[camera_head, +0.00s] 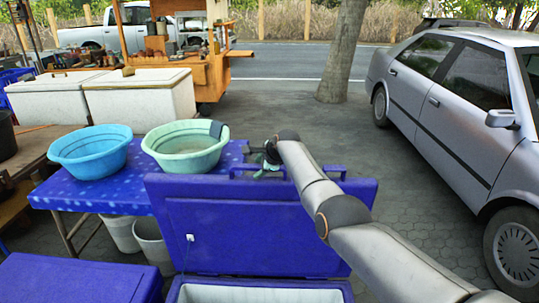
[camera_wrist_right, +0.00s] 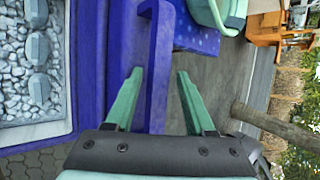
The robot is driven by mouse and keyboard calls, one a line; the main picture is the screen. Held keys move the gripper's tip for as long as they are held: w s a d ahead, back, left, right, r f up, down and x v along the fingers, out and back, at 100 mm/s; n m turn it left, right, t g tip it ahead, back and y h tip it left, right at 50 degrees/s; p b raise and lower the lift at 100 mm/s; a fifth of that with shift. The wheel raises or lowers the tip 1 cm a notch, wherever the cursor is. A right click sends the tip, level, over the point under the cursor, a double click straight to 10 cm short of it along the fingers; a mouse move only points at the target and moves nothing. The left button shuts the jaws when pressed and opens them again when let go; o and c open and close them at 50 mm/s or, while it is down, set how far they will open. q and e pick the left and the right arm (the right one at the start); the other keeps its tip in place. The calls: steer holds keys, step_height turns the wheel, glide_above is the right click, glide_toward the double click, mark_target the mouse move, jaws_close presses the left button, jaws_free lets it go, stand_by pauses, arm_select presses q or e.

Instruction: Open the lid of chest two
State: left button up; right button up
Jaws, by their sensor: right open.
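A blue chest lid (camera_head: 250,230) stands raised, its broad face toward me, above an open chest whose pale inner rim (camera_head: 260,291) shows at the bottom edge. Handles stand on the lid's top edge. No label shows which chest is chest two. My right gripper (camera_head: 268,160) is at the lid's top edge, partly hidden by my arm. In the right wrist view, its two green fingers (camera_wrist_right: 160,100) are apart, with a blue handle bar (camera_wrist_right: 160,65) between them. I cannot tell whether they touch it. My left gripper is not in view.
Another blue chest (camera_head: 75,281) is closed at lower left. A blue table (camera_head: 125,180) behind holds a blue basin (camera_head: 90,150) and a green basin (camera_head: 185,146). A grey car (camera_head: 450,110) stands right, with open paving before it. Grey lumps (camera_wrist_right: 38,50) fill a container in the wrist view.

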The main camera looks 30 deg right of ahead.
steer(key=shift+p+v, duration=1)
steer(key=shift+v, duration=0.1)
steer(key=v, duration=1)
steer(key=shift+f, duration=0.1)
steer(key=s+a+f+n, duration=0.2)
steer(key=s+f+n, duration=0.2)
steer(key=f, duration=0.4)
steer(key=s+a+f+n+h, duration=0.15)
steer(key=s+f+n, duration=0.25)
steer(key=f, duration=0.4)
steer(key=s+a+f+n, duration=0.2)
steer(key=s+f+n, duration=0.25)
steer(key=f, duration=0.45)
steer(key=s+a+f+n+y, duration=0.1)
steer(key=s+a+n, duration=0.3)
steer(key=s, duration=0.4)
steer(key=s+a+f+n+y, duration=0.1)
steer(key=s+a+f+n, duration=0.3)
steer(key=s, duration=0.5)
steer(key=s+a+f+n+y, duration=0.1)
steer(key=s+a+f+n, duration=0.2)
steer(key=s+a, duration=0.3)
steer(key=shift+s+a+n+t, duration=0.25)
steer(key=shift+s+n, duration=0.3)
steer(key=shift+s, duration=0.75)
steer(key=shift+s+f+y, duration=0.1)
steer(key=shift+f+y, duration=0.05)
steer(key=shift+y, duration=0.1)
